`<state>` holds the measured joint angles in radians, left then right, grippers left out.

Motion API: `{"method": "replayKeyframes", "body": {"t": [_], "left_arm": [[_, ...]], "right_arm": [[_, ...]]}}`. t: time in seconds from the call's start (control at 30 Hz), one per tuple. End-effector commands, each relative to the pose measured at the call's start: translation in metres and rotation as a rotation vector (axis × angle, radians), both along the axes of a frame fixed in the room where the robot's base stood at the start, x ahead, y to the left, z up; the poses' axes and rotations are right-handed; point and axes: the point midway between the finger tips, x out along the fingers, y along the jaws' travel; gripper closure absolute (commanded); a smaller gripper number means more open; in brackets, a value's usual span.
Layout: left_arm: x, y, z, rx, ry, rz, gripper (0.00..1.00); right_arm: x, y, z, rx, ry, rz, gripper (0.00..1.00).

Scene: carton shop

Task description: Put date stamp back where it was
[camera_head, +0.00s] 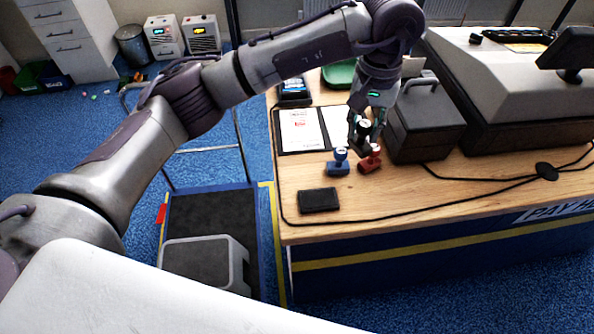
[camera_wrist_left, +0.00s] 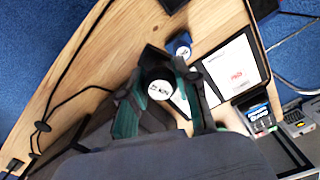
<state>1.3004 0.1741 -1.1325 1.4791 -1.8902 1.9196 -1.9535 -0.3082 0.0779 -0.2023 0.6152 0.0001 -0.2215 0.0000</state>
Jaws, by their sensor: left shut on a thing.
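The date stamp (camera_wrist_left: 160,88), dark with a round white lettered top, sits between the fingers of my left gripper (camera_wrist_left: 158,100) in the left wrist view. In the head view my left gripper (camera_head: 364,138) is shut on it, pointing down over the desk, and the stamp's white top (camera_head: 365,123) shows between the fingers. A red stamp (camera_head: 369,162) stands just below the gripper. A blue stamp (camera_head: 338,167) stands to its left; it also shows in the left wrist view (camera_wrist_left: 180,46). The held stamp's lower end is hidden. My right gripper is not in view.
A black ink pad (camera_head: 319,200) lies near the desk's front edge. An open folder with papers (camera_head: 301,130) lies behind the stamps. A dark cash box (camera_head: 425,122) stands close to the right of the gripper. A cable runs across the desk (camera_head: 480,222).

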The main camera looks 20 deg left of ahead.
Motion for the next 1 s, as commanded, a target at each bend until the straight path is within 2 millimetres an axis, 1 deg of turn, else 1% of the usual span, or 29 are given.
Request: {"method": "replayKeyframes", "body": {"t": [0.03,0.17,0.23,0.3,0.4,0.5,0.63,0.83,0.9,1.0], "left_arm": [[-0.002,0.012,-0.003,0.001,0.005,0.003,0.92],[-0.007,0.043,-0.02,0.002,0.006,0.006,0.92],[-0.01,0.059,-0.029,0.002,0.006,0.008,0.91],[-0.012,0.073,-0.039,0.002,0.006,0.008,1.0],[-0.015,0.09,-0.05,0.001,0.004,0.008,1.0],[-0.016,0.099,-0.057,0.0,0.002,0.005,1.0],[-0.017,0.103,-0.064,0.0,0.003,0.004,1.0],[-0.017,0.102,-0.092,0.0,0.005,0.005,1.0],[-0.017,0.102,-0.098,-0.001,0.002,0.004,1.0],[-0.016,0.102,-0.101,0.0,0.0,0.003,1.0]], "right_arm": [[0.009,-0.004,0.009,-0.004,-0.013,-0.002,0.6],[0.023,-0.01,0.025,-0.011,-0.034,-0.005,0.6],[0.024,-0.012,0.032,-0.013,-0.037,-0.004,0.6],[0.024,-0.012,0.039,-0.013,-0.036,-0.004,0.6],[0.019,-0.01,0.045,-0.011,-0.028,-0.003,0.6],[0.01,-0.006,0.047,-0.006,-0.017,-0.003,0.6],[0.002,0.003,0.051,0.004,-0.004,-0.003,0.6],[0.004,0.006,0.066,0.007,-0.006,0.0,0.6],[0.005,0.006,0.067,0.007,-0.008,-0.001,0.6],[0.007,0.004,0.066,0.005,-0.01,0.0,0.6]]}}
